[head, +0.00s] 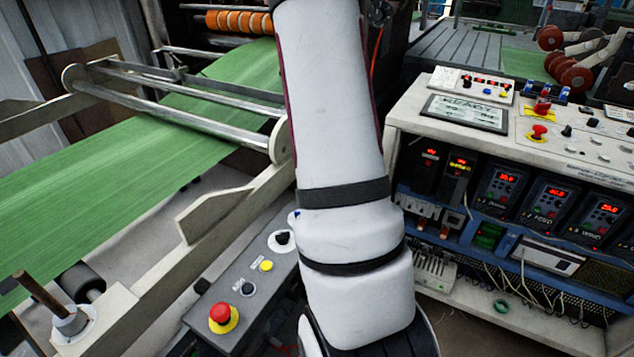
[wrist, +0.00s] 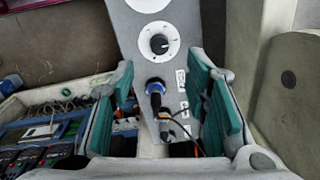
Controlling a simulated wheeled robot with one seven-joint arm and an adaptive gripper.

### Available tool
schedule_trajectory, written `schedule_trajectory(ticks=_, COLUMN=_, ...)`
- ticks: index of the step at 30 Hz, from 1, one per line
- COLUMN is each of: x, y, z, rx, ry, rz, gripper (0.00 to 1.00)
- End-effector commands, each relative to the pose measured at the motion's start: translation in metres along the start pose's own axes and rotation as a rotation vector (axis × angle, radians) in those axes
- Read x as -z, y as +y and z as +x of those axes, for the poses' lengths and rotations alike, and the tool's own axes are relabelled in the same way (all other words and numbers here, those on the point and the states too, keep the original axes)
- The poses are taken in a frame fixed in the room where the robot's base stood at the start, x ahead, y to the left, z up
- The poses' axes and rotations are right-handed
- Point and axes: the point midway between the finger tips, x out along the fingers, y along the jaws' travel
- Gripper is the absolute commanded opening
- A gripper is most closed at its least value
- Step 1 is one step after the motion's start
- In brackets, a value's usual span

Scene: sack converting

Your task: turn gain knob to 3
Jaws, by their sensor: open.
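In the wrist view a black round knob (wrist: 159,44) with a light pointer mark sits on a white dial on a grey panel (wrist: 130,30). No label naming it as gain is readable, and the dial's numbers are too small to read. My gripper (wrist: 160,62) is open, its teal-padded fingers apart on either side of the panel, with the knob a little beyond the fingertips and nothing held. In the head view my arm hides the gripper; a black knob on a white dial (head: 283,238) shows beside the arm, and I cannot tell whether it is the same knob.
A black and blue plug (wrist: 155,90) with cables stands on the panel between my fingers. In the head view, a red mushroom button (head: 222,315) and yellow button (head: 266,265) are on the grey panel. A drive cabinet (head: 470,140) stands right; green sheet (head: 130,160) runs left.

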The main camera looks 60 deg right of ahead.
Motion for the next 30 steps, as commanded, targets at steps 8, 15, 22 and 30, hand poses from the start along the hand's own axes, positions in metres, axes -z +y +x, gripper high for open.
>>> schedule_trajectory(ticks=8, x=0.0, y=0.0, z=-0.03, rx=0.0, ry=0.0, rz=0.0, gripper=0.43)
schedule_trajectory(ticks=15, x=0.0, y=0.0, z=-0.033, rx=-0.001, ry=-0.001, rz=0.0, gripper=0.43)
schedule_trajectory(ticks=22, x=0.0, y=0.0, z=-0.033, rx=-0.001, ry=-0.001, rz=0.0, gripper=0.43)
schedule_trajectory(ticks=30, x=-0.007, y=-0.002, z=-0.038, rx=0.007, ry=-0.002, rz=-0.019, gripper=0.43)
